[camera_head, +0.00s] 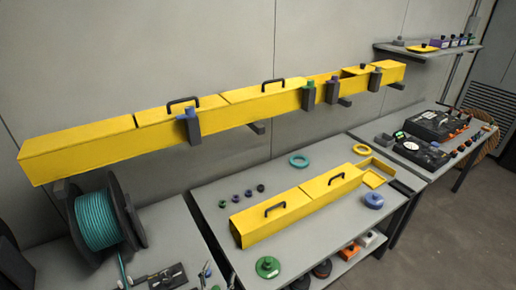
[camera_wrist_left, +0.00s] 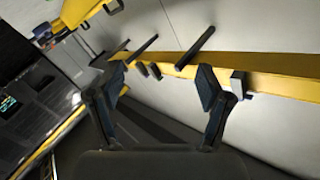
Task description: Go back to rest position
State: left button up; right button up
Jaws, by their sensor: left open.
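My left gripper (camera_wrist_left: 162,84) shows in the left wrist view. Its two dark fingers are spread wide apart, with nothing between them. Behind the fingers are a yellow duct (camera_wrist_left: 270,70) and the pale wall. I cannot make out my left gripper clearly in the head view, where the work area in front is unobstructed. My right gripper is in neither view.
A long yellow duct (camera_head: 85,146) with clamps runs along the wall. A reel of teal cable (camera_head: 97,220) stands at left. The middle table (camera_head: 225,192) holds a yellow duct piece (camera_head: 268,224) and several rings. Black devices (camera_head: 436,125) sit on the right table.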

pick_arm(q)
jog(key=s+a+f+n+g+y, duration=0.1)
jog(key=s+a+f+g, duration=0.1)
jog(key=s+f, duration=0.1)
jog(key=s+a+f+n+g+y, duration=0.1)
jog(key=s+a+f+n+g, duration=0.1)
jog(key=s+a+f+g, duration=0.1)
jog(key=s+a+f+n+g+y, duration=0.1)
jog(key=s+a+f+g, duration=0.1)
jog(key=s+f, duration=0.3)
jog(key=shift+s+a+f+n+y, duration=0.1)
jog(key=shift+a+f+n+y, duration=0.1)
jog(key=shift+f, duration=0.35)
jog(key=shift+s+a+f+n+y, duration=0.1)
jog(key=shift+f+n, duration=0.1)
jog(key=shift+f, duration=0.3)
jog(key=s+a+f+n+g, duration=0.1)
jog(key=s+f+g, duration=0.2)
jog(key=s, duration=0.5)
jog(key=s+f+g, duration=0.3)
jog(key=s+g, duration=0.1)
jog(key=s, duration=0.3)
notch_tip(320, 180, down, 24)
jog(key=s+g, duration=0.1)
jog(key=s, duration=0.1)
jog(key=s+a+f+g, duration=0.1)
jog(key=s+a+f, duration=0.1)
jog(key=s+f, duration=0.9)
notch_tip(320, 180, down, 3)
jog(key=shift+f, duration=0.2)
